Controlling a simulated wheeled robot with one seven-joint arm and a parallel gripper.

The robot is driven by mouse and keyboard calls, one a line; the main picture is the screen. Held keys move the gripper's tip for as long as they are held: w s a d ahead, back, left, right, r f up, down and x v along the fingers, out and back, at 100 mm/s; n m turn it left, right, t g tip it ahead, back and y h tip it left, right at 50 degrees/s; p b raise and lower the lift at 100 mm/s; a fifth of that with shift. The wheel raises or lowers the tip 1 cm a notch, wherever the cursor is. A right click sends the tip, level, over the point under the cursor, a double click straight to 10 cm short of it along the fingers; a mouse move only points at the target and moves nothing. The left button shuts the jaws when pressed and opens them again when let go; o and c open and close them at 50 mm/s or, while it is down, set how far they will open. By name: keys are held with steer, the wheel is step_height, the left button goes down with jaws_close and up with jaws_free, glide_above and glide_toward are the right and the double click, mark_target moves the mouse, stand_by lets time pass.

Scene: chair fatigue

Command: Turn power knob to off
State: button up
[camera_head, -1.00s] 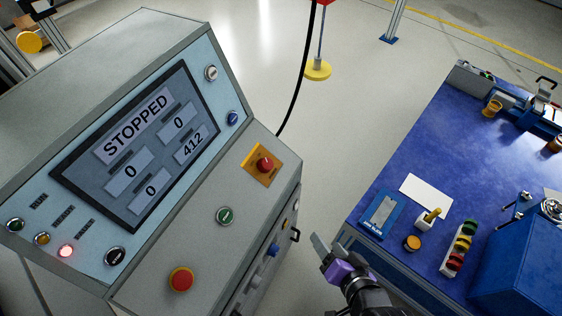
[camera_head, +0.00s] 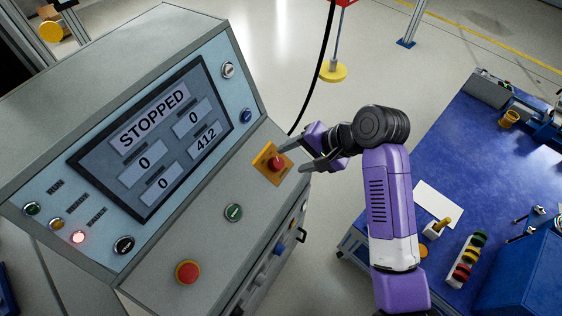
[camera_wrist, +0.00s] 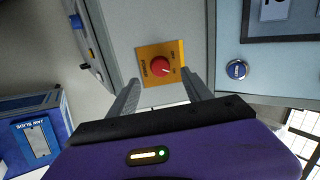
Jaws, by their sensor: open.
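The power knob (camera_head: 276,163) is a red rotary knob on a yellow plate (camera_head: 264,168), on the sloped console front right of the screen. In the wrist view the red knob (camera_wrist: 160,66) sits on its yellow plate (camera_wrist: 146,52), just beyond and between my fingers. A white mark on the knob points toward the lower right there; the small plate lettering is hard to read. My gripper (camera_head: 292,156) is open, its two fingers reaching toward the knob from the right. In the wrist view my gripper's fingertips (camera_wrist: 158,80) are apart with nothing between them. Whether a finger touches the plate is unclear.
The screen (camera_head: 150,138) reads STOPPED. A green button (camera_head: 233,212) and a red mushroom button (camera_head: 187,271) are lower on the console. A blue button (camera_wrist: 237,69) lies right of the knob in the wrist view. A blue workbench (camera_head: 440,130) stands at right.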

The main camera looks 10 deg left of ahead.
mark_target(279, 164)
steer(key=shift+x, duration=3.55)
jaws_close()
